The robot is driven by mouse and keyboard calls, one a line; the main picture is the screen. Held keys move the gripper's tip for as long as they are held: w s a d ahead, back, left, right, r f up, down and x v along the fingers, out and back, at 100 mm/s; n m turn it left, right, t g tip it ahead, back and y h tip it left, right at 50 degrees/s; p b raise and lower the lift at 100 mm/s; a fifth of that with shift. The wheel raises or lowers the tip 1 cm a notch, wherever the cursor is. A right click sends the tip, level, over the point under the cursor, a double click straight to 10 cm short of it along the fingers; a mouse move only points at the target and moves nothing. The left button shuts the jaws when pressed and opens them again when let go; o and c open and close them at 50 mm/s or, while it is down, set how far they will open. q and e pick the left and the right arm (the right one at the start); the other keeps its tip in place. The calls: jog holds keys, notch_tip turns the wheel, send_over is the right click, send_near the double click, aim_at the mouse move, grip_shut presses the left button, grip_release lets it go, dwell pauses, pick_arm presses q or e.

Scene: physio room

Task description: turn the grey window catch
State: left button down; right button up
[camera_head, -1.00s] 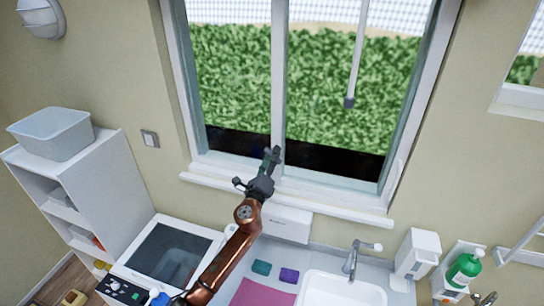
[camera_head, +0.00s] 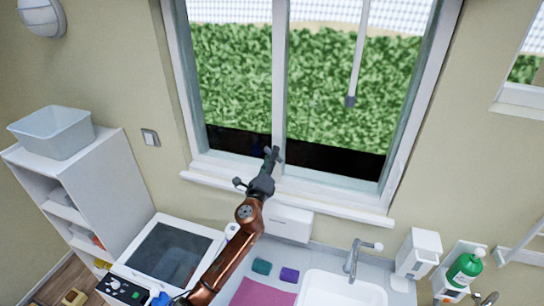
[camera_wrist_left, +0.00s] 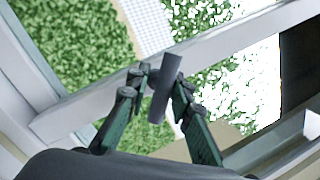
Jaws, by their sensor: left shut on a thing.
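The grey window catch (camera_wrist_left: 165,88) is a small grey bar on the white window mullion. In the wrist view it stands between the two fingers of my left gripper (camera_wrist_left: 161,82), tilted a little from upright. The left gripper is shut on it. In the head view my left gripper (camera_head: 271,155) is at the lower part of the mullion (camera_head: 279,90), and it hides most of the catch there. I do not see my right gripper.
A white sill (camera_head: 330,206) runs below the window, above a counter with a sink (camera_head: 340,292) and tap (camera_head: 353,258). A white shelf (camera_head: 95,185) with a grey tub (camera_head: 52,135) stands left. A green bottle (camera_head: 465,268) is at right. A cord hangs before the right pane.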

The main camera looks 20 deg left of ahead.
pick_arm(q)
jog(key=n, duration=0.1)
jog(key=n+y+b, duration=0.1)
jog(key=n, duration=0.2)
jog(key=shift+d+r+n, duration=0.2)
jog(key=shift+r+n, duration=0.05)
jog(key=shift+n, duration=0.05)
jog(key=n+y, duration=0.1)
jog(key=n, duration=0.1)
jog(key=n+b, duration=0.1)
jog(key=n, duration=0.1)
jog(key=shift+s+r+g+y, duration=0.1)
jog(key=shift+g+y, duration=0.3)
jog(key=shift+n+b, duration=0.3)
jog(key=shift+n, duration=0.1)
jog(key=shift+r, duration=0.1)
jog(key=c, duration=1.8)
grip_release()
jog(key=shift+a, duration=0.1)
jog(key=shift+c, duration=0.2)
jog(key=shift+f, duration=0.2)
jog(key=shift+f, duration=0.1)
